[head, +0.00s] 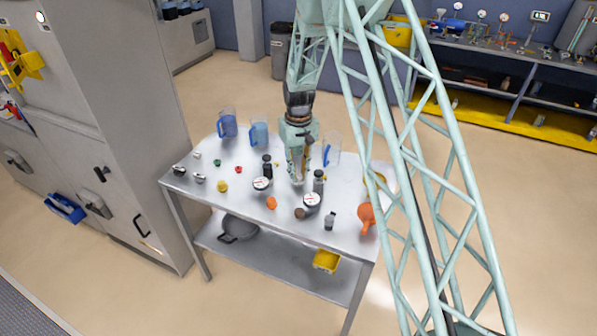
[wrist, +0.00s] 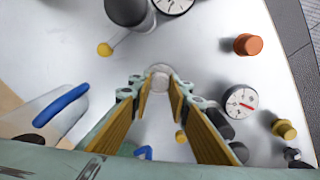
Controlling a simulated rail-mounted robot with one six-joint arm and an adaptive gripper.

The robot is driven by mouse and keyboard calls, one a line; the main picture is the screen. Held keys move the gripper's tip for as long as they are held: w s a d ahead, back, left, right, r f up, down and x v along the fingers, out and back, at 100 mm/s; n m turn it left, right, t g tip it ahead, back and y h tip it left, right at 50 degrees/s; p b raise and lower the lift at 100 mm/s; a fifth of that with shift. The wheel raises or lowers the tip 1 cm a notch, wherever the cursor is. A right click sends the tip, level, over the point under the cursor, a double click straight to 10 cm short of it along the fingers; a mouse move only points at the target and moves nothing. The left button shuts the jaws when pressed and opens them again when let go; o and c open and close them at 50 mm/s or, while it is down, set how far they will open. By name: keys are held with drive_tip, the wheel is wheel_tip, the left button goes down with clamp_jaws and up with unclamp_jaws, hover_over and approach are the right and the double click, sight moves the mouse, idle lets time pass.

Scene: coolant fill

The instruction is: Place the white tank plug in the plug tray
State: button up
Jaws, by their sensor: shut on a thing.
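My gripper (head: 297,177) points down over the middle of the grey table, its fingertips close to the tabletop. In the wrist view, the two yellow-padded fingers (wrist: 160,90) are shut on a small pale round piece, the white tank plug (wrist: 160,80). The fingers hide its sides, and I cannot tell whether it touches the table. A shallow yellow tray (head: 326,261) lies on the lower shelf; I cannot tell whether it is the plug tray.
Several clear jugs (head: 227,123) stand along the table's back edge. Black-topped gauge fittings (head: 261,183) flank my gripper. Small coloured caps, such as an orange one (head: 271,203), lie around. An orange funnel (head: 366,218) is at the right. A grey pan (head: 238,229) sits on the lower shelf.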

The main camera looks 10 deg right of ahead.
sight(299, 176)
drive_tip(key=shift+f, duration=0.15)
drive_tip(key=o, duration=0.7)
drive_tip(key=shift+o, duration=0.2)
drive_tip(key=shift+r, duration=0.2)
drive_tip(key=shift+r, duration=2.7)
drive_tip(key=shift+o, duration=0.7)
